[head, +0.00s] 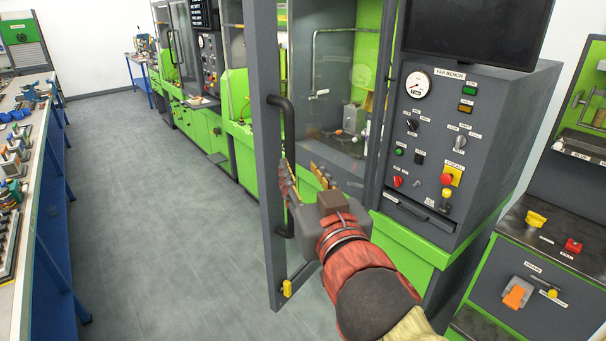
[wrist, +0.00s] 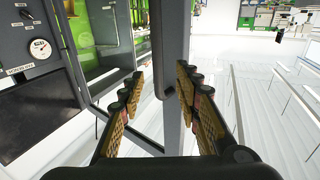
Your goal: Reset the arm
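My gripper (head: 305,172) is in front of the bench, beside the grey-framed glass door (head: 263,150) that stands swung out. Its padded fingers are spread apart. The door's dark bar handle (head: 289,125) runs down close to the left finger, and its lower part is partly hidden by my gripper. In the wrist view, my gripper (wrist: 160,82) is open, with the grey door frame (wrist: 176,40) showing between and beyond the fingers. I see nothing held. I cannot tell whether a finger touches the handle.
The bench control panel (head: 432,140), with a gauge, knobs and a red stop button, is right of my gripper. A lower cabinet (head: 545,270) stands at the far right. A blue-legged workbench (head: 45,220) lines the left. The grey floor (head: 160,200) between is clear.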

